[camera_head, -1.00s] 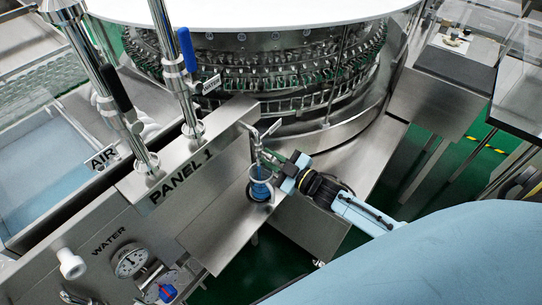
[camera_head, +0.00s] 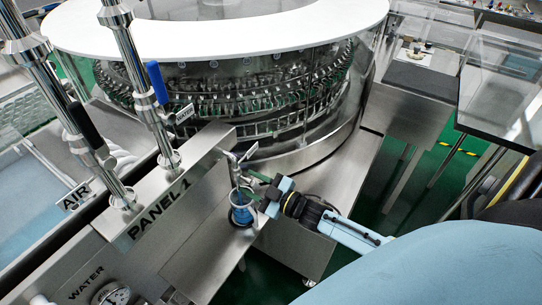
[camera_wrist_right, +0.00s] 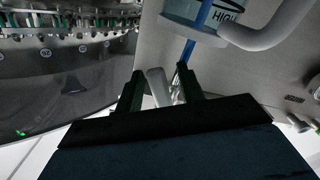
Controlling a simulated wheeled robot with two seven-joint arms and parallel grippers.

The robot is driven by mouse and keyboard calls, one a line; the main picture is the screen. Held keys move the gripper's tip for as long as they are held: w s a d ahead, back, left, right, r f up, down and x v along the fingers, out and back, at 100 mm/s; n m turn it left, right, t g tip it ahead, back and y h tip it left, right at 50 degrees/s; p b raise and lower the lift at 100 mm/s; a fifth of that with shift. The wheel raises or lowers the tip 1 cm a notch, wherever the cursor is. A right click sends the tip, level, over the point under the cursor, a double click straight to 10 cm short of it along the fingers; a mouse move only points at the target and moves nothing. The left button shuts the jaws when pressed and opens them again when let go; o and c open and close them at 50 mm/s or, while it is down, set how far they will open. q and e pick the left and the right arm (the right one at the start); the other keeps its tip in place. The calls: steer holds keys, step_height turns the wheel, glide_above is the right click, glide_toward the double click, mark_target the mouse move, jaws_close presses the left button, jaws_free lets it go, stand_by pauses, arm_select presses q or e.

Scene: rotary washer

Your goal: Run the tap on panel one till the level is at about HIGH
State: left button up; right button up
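Panel one (camera_head: 160,205) is a steel block lettered PANEL 1. Its small tap (camera_head: 236,165) stands at the front right. A clear cup (camera_head: 241,213) with blue in it stands below the tap; its exact level is not readable. My right gripper (camera_head: 257,182) is beside the tap, above and right of the cup. In the right wrist view my right gripper (camera_wrist_right: 159,82) has its dark fingers apart, with a grey bar between them and some gap showing. A part marked HIGH (camera_wrist_right: 226,17) and a blue strip (camera_wrist_right: 197,30) show at the top. My left gripper is out of view.
A blue-handled valve (camera_head: 158,83) and an AIR pipe (camera_head: 95,150) rise from the panel. The round washer (camera_head: 240,95) stands behind. A dial gauge (camera_head: 112,294) is at the lower left. A steel cabinet (camera_head: 410,100) stands at the right.

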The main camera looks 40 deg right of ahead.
steer(key=v, duration=1.2)
steer(key=shift+s, duration=0.25)
steer(key=shift+d, duration=0.1)
stand_by(6.5)
